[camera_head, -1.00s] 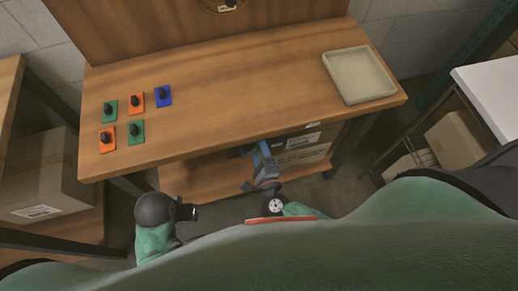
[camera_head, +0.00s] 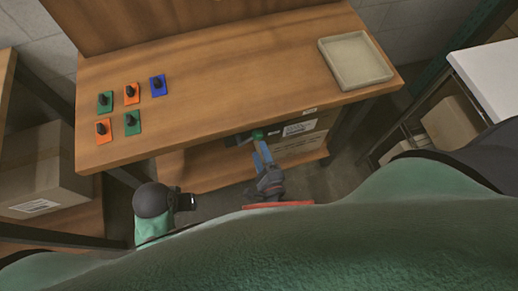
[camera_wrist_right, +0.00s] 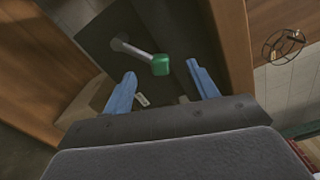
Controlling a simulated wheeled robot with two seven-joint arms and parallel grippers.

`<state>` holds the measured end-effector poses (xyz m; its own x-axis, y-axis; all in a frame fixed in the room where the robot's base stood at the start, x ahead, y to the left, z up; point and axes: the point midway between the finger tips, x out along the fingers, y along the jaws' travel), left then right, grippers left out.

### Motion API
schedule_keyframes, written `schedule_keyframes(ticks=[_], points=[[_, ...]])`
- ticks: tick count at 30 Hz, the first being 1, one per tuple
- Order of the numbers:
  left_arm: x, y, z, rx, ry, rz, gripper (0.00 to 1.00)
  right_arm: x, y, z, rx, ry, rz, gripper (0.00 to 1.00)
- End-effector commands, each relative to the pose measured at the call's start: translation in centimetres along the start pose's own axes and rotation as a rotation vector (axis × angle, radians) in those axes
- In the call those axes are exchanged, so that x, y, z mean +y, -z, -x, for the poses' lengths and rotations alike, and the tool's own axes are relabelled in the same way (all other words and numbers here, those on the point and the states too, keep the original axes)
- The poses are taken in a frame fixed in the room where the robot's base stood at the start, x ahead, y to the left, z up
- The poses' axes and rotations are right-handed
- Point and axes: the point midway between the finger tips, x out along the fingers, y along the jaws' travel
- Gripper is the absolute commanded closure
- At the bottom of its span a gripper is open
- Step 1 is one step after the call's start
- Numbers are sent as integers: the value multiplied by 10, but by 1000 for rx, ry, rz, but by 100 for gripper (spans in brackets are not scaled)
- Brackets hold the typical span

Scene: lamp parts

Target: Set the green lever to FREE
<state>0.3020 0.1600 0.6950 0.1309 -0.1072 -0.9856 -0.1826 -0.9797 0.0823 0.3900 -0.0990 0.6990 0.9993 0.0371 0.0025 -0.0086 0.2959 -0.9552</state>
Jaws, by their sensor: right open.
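The green lever (camera_wrist_right: 160,65) shows in the right wrist view as a green block-shaped knob on the end of a pale metal rod, which comes from a dark panel. In the head view a small green patch (camera_head: 257,134), seemingly the same knob, shows just below the bench's front edge. My right gripper (camera_head: 258,148) is below that edge, its blue fingers pointing at the knob. In the wrist view the right gripper (camera_wrist_right: 161,82) is open and empty; the knob appears between and beyond the fingertips, apart from both. No FREE marking is legible. My left gripper's fingers do not show.
The wooden bench (camera_head: 230,80) overhangs the lever area. Several coloured plates with black knobs (camera_head: 131,93) sit on its left. A beige tray (camera_head: 355,61) lies at the right. A cardboard box (camera_head: 300,145) stands on the lower shelf. The bench's middle is clear.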

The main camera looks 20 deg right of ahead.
Motion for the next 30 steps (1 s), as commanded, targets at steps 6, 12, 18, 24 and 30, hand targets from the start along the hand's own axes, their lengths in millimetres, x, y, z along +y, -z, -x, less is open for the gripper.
schedule_keyframes(ticks=[6,12,18,24,30], points=[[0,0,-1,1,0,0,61,1,0,12,0,-1,2,42],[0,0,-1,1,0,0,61,1,0,24,1,-1,1,42],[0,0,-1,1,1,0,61,0,0,30,1,1,1,42],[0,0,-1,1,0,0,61,0,0,30,1,1,1,42],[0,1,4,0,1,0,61,-1,0,30,1,-1,1,42]])
